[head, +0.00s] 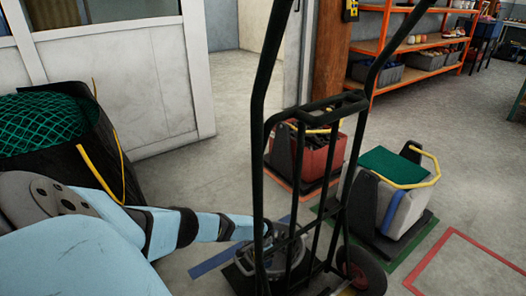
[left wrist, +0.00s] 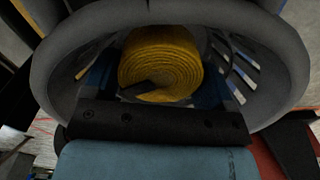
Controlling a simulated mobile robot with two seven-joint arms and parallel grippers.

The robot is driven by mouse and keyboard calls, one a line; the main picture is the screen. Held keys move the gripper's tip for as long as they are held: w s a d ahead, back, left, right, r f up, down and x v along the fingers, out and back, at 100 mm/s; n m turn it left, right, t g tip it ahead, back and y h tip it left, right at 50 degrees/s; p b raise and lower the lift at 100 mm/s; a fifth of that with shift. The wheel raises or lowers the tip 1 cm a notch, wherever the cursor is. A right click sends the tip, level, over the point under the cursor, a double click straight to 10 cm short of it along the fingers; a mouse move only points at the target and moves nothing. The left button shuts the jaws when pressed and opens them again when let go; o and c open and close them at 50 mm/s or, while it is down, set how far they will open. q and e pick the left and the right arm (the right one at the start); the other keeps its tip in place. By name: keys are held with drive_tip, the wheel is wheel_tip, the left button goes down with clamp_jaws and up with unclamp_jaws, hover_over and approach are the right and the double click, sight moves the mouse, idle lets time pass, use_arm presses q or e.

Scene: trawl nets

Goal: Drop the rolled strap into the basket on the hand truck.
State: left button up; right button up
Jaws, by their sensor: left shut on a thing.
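The rolled strap (left wrist: 163,62) is a yellow coil in the left wrist view, held by my left gripper (left wrist: 156,88). The gripper is shut on it, with one finger at each side. The grey slotted basket (left wrist: 283,50) surrounds the strap and fingers, its rim curving around them. I cannot tell whether the strap touches the basket's floor. In the head view the basket (head: 290,252) sits low on the black hand truck (head: 329,100), partly hidden by its bars. My left arm reaches to it from the left; the strap is not visible there. My right gripper is in neither view.
A red crate (head: 312,153) and a white crate with a green top (head: 407,205) stand behind and right of the hand truck. A dark bin with green netting (head: 40,122) is at left. Orange shelves (head: 415,48) stand at the back.

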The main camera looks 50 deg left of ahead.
use_arm(q)
drive_tip(key=shift+f, duration=0.5)
drive_tip(key=o, duration=0.7)
drive_tip(key=shift+o, duration=0.2)
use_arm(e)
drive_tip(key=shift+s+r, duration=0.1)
use_arm(q)
drive_tip(key=shift+a+r, duration=0.1)
drive_tip(key=shift+r, duration=0.05)
drive_tip(key=shift+r, duration=0.2)
wheel_tip(320, 180, up, 12)
drive_tip(key=p, duration=0.7)
drive_tip(key=shift+r+p, duration=0.2)
drive_tip(key=shift+p, duration=0.1)
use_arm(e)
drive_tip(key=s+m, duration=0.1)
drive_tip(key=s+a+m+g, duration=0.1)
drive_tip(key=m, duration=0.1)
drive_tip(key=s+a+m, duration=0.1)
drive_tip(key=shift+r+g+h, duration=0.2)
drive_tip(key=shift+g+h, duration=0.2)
